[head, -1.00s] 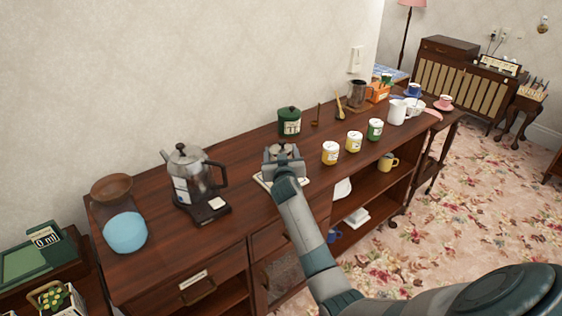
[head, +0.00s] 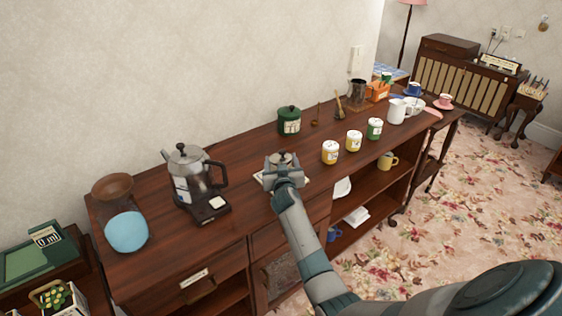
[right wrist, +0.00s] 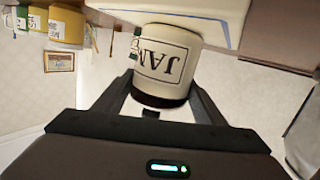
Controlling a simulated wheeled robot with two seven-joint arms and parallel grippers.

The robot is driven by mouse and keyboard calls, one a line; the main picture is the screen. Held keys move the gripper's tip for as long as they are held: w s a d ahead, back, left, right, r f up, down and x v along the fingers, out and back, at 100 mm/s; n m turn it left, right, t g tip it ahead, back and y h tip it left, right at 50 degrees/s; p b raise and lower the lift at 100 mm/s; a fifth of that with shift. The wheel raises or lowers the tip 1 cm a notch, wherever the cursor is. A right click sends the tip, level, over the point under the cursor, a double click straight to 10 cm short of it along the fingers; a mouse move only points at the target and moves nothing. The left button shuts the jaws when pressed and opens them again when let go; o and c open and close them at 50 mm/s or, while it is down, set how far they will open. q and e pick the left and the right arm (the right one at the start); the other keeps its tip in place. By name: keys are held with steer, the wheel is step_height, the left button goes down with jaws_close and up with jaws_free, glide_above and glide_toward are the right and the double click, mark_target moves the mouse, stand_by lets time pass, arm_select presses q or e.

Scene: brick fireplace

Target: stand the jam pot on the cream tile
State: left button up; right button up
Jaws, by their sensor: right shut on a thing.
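The jam pot (right wrist: 170,58) is cream with a black-framed JAM label and a dark band at its lid end. It appears upside down in the right wrist view. In the head view only its top (head: 283,158) shows above my gripper. My right gripper (head: 283,174) is shut on the pot, with a finger on each side. The cream tile (head: 302,182) lies under the pot on the sideboard, mostly hidden by gripper and pot. Its blue-lined edge (right wrist: 215,12) shows beyond the pot's base. I cannot tell whether pot and tile touch. My left gripper is not in view.
A coffee maker (head: 192,180) stands to the left on the sideboard (head: 240,215). A dark green canister (head: 289,121) is behind. Yellow (head: 330,152) and green (head: 374,129) pots stand to the right. Bare wood lies between coffee maker and tile.

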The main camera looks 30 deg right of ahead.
steer(key=o, duration=1.7)
steer(key=shift+f, duration=0.1)
steer(key=o, duration=0.3)
steer(key=shift+o, duration=0.2)
steer(key=shift+r, duration=0.2)
steer(key=shift+s+a, duration=0.25)
steer(key=shift+s, duration=0.15)
steer(key=b+v, duration=0.2)
steer(key=v, duration=0.9)
